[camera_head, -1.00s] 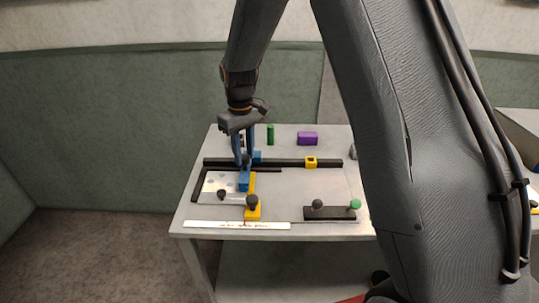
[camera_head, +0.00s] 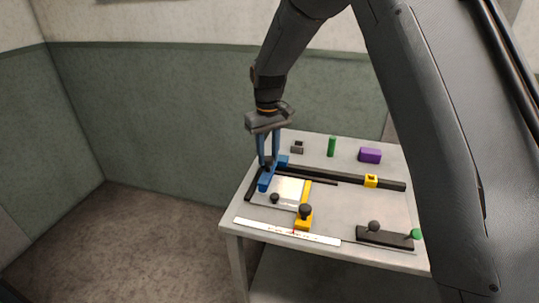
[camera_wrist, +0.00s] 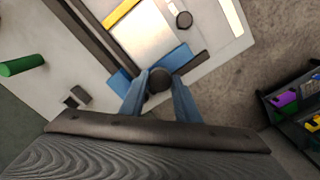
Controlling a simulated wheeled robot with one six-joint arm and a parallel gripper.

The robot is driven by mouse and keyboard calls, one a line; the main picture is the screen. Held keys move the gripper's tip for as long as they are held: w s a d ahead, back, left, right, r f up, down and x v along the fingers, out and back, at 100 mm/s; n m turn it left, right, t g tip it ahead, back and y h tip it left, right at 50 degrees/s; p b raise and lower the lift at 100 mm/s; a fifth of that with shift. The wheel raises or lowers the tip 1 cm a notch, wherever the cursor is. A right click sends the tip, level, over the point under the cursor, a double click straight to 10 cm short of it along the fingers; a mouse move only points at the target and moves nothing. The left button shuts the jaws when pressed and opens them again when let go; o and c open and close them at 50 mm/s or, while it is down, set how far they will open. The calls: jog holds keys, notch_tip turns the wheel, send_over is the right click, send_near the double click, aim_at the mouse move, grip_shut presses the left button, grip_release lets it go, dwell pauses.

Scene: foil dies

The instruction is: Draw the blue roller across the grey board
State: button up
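The blue roller (camera_head: 264,183) is a blue bar with a dark knob and lies across the left end of the pale grey board (camera_head: 290,187). In the wrist view the blue bar (camera_wrist: 172,60) shows beyond my fingers. My gripper (camera_head: 268,165) has blue fingers and is above the bar. In the wrist view my gripper (camera_wrist: 159,85) has its fingers shut on the roller's dark knob (camera_wrist: 160,78). The board's visible surface right of the bar looks plain and light. A small dark knob (camera_head: 275,198) stands at its front edge.
A yellow piece with a dark knob (camera_head: 304,214) borders the board's right. A dark rail (camera_head: 330,178) with a yellow slider (camera_head: 371,181) runs behind. A white strip (camera_head: 287,231) lies in front. A green cylinder (camera_head: 332,146) and purple block (camera_head: 370,155) stand at the back.

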jog(key=o, duration=0.4)
jog(key=shift+r, duration=0.1)
notch_tip(320, 180, up, 8)
jog(key=shift+f+b, duration=0.15)
jog(key=shift+b, duration=1)
